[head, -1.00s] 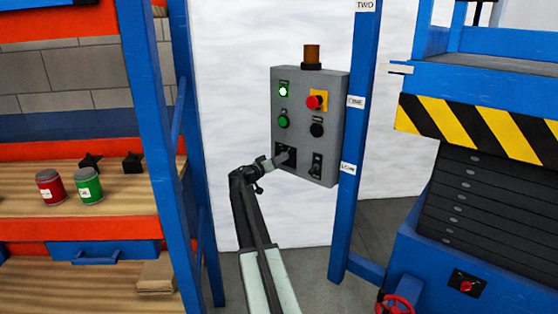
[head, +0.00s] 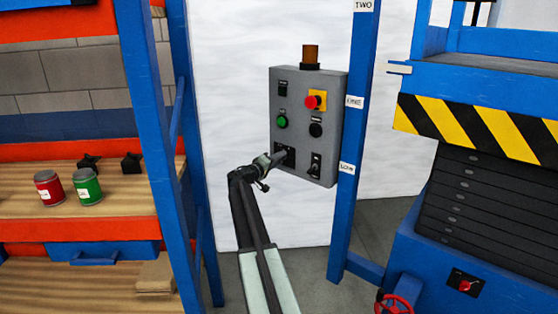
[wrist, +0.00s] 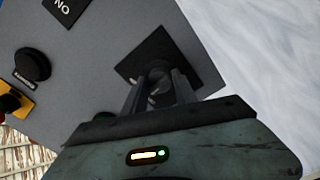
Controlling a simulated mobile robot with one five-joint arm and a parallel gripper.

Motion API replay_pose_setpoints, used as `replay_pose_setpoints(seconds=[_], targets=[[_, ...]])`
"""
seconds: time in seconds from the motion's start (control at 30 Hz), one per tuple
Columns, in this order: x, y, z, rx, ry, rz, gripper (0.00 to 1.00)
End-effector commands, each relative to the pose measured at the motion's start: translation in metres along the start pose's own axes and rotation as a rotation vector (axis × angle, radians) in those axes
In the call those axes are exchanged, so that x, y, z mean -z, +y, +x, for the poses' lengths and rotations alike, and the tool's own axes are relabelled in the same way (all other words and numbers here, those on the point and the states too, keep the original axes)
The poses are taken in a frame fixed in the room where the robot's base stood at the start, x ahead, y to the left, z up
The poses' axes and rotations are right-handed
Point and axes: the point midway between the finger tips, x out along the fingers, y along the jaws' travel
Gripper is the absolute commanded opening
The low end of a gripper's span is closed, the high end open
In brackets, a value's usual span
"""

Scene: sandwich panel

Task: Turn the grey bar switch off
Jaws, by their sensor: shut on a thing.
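The grey bar switch (head: 290,156) sits on a black plate at the lower left of the grey control panel (head: 330,100). My gripper (head: 277,159) reaches it from the left and front. In the wrist view, the two fingers of my gripper (wrist: 158,92) stand on either side of the grey bar (wrist: 158,74) and are shut on it. The black plate (wrist: 188,58) shows behind the fingers. The fingers hide part of the bar, so its exact angle is hard to read. The indicator lamp (head: 283,88) at the panel's upper left is dark.
The panel also carries a red button on yellow (head: 314,101), a green button (head: 282,122), a black knob (head: 316,130) and a toggle switch (head: 315,166). A blue post (head: 352,130) stands close on the right. A blue shelf with cans (head: 87,187) is at left.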

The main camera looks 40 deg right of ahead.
Motion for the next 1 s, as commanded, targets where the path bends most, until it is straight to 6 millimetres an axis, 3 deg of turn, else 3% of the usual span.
replay_pose_setpoints(seconds=[0.5,1.0], targets=[[0.0009,0.0004,-0.0001,0.000,0.002,-0.371,0.00],[0.0006,0.0008,0.0004,0.000,0.001,-0.466,0.00]])
